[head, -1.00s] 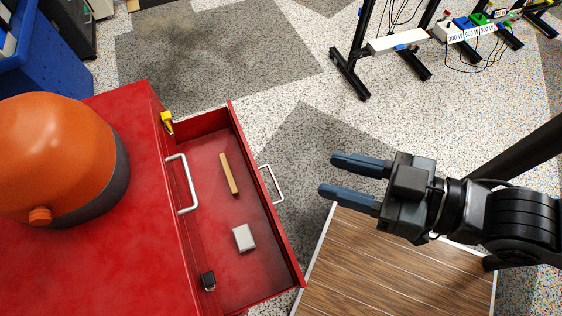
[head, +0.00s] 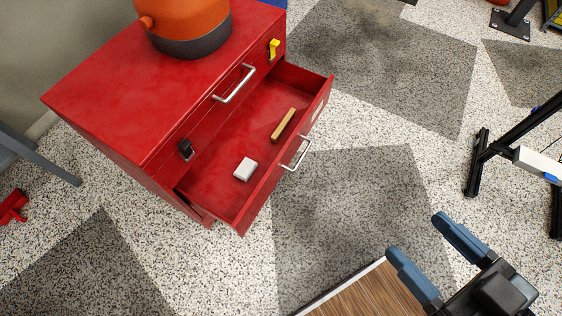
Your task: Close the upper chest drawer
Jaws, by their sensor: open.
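The red chest (head: 150,95) stands at the upper left in the head view. One of its drawers (head: 218,186) is pulled out toward the lower right, with a silver handle (head: 297,153) on its front. Inside lie a yellow-brown bar (head: 284,125) and a white block (head: 245,169). Above the open drawer, a second silver handle (head: 234,84) sits on the chest's front face, which looks closed there. My gripper (head: 422,247) is at the lower right, open and empty, with its two blue fingers apart. It is well clear of the drawer.
An orange and grey rounded object (head: 188,25) stands on the chest top. A wooden-topped surface (head: 365,296) lies at the bottom, below my gripper. A black metal frame (head: 483,160) stands at the right. Speckled floor (head: 350,190) between drawer and gripper is clear.

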